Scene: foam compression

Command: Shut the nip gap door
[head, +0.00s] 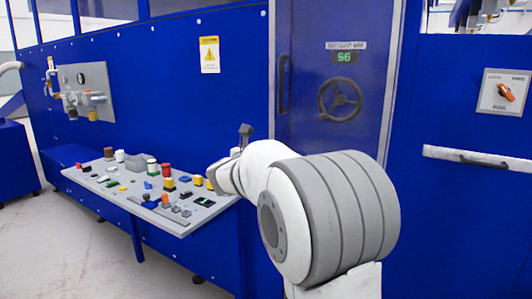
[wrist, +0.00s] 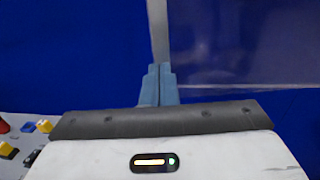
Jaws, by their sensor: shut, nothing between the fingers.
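The nip gap door (head: 305,40) is the blue panel in the blue machine wall, right of centre in the head view. It has a dark vertical handle (head: 283,85) on its left side. A black handwheel (head: 340,99) and a green-lit display (head: 344,57) show at this panel. I cannot tell how far the door stands open. My arm hides its lower part. My gripper (head: 246,131) is in front of the wall, left of the handle in the picture. In the wrist view its fingers (wrist: 160,72) are together and empty, in front of a pale vertical edge (wrist: 158,30).
A sloping control panel (head: 130,187) with several buttons lies at lower left, close to my gripper. A grey rail (head: 480,158) and an orange switch (head: 506,92) are on the wall at right. A yellow warning sign (head: 209,54) is left of the door. Open floor shows at far left.

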